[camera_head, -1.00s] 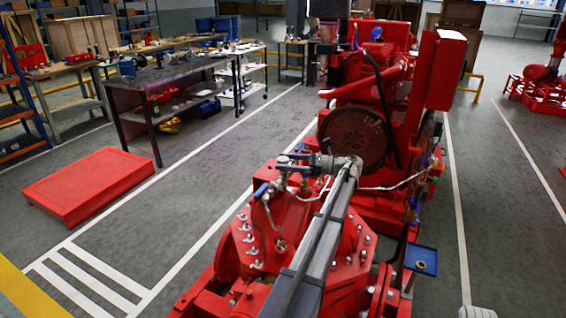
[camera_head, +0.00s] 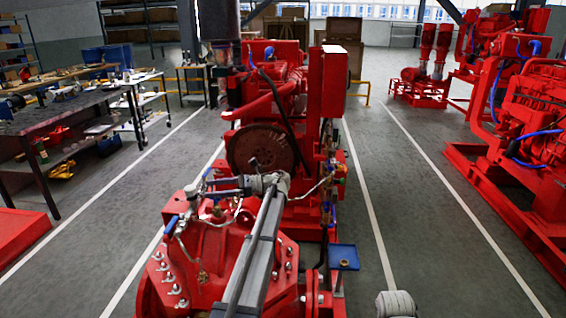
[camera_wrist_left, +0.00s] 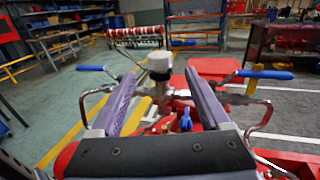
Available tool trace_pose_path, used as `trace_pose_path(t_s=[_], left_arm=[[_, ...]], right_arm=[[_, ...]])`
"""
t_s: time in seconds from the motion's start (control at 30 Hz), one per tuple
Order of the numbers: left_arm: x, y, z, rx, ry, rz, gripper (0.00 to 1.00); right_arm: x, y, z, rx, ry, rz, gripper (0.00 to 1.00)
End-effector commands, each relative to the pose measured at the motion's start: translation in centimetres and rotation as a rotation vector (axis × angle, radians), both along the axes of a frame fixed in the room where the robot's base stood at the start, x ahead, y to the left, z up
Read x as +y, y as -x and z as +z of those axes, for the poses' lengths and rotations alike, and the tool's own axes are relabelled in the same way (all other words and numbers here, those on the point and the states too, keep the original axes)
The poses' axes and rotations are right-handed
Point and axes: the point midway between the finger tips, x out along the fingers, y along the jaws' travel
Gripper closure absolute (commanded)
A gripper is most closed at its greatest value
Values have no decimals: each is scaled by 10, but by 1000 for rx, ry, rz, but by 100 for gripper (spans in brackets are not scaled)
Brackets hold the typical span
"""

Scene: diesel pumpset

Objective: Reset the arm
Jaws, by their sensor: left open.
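My left arm reaches from the bottom of the head view over the red pump (camera_head: 210,262). My left gripper (camera_head: 212,188) is at its far end, close to pipe fittings with blue-handled levers (camera_head: 171,226) on the pump's top. In the left wrist view the two fingers of this gripper (camera_wrist_left: 160,76) are spread apart. A metal fitting with a pale cap (camera_wrist_left: 160,66) shows between or just beyond them; I cannot tell whether they touch it. A blue-handled part (camera_wrist_left: 186,119) shows lower between the fingers.
The red engine (camera_head: 285,120) stands behind the pump. A small blue tray (camera_head: 343,257) is on the pump's right. A workbench (camera_head: 60,125) and red platform (camera_head: 18,232) are at left. More red machines (camera_head: 540,130) stand at right. Floor between is clear.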

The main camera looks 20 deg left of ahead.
Motion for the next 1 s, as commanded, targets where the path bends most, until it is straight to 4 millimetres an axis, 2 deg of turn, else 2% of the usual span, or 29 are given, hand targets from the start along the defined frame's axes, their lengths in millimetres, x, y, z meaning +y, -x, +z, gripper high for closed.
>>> trace_pose_path(t_s=[0.1,0.17,0.27,0.43,0.6,0.8,0.9,1.0], left_arm=[[-2,1,0,-5,2,-3,20],[-9,4,-2,-29,12,-18,20],[-40,14,-12,-138,51,-69,20],[-129,41,-48,-458,203,-158,20],[-224,74,-82,-762,387,-143,20],[-332,128,-107,-1037,608,2,20],[-381,160,-113,-1132,703,113,20],[-421,189,-115,-1194,778,227,20]], right_arm=[[0,0,1,0,0,0,50],[0,0,4,0,0,0,50],[0,0,14,0,0,0,50],[0,0,37,0,0,0,50],[0,0,56,0,0,0,50],[0,0,78,0,0,-1,50],[0,0,87,0,0,-1,50],[0,0,95,0,0,-1,50]])
